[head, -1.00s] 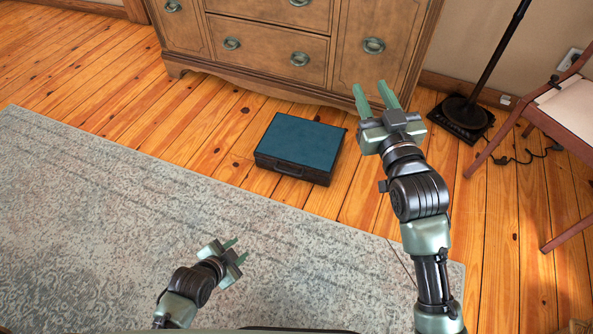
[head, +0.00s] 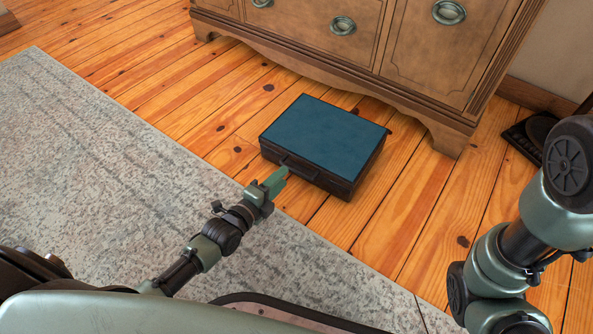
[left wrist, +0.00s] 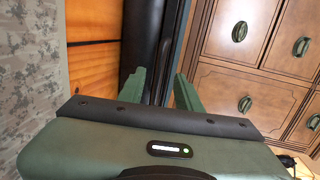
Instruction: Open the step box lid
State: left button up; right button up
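The step box (head: 325,132) is a dark case with a blue-teal lid, lying shut on the wood floor in front of the dresser. Its dark handle (head: 300,168) is on the front side facing me. My left gripper (head: 277,181) is low at that front side, close to the left of the handle; I cannot tell whether it touches. In the left wrist view my left gripper (left wrist: 160,92) has its fingers apart, with the dark box side (left wrist: 140,35) and lid edge just beyond them. My right arm shows at the right, but its gripper is out of view.
A wooden dresser (head: 400,60) stands close behind the box. A grey patterned rug (head: 110,140) covers the floor to the left and front. Bare wood floor (head: 400,215) is free right of the box.

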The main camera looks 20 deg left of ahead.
aim_at(292, 167)
pick_arm(q)
jog(key=b+x, duration=0.3)
jog(key=x, duration=0.2)
jog(key=shift+w+d+f, duration=0.1)
jog(key=shift+f, duration=0.15)
jog(key=shift+w+d+b, duration=0.1)
jog(key=shift+w+b, duration=0.3)
jog(key=shift+r, duration=0.1)
jog(key=shift+c, duration=0.2)
grip_shut()
dwell(0.6)
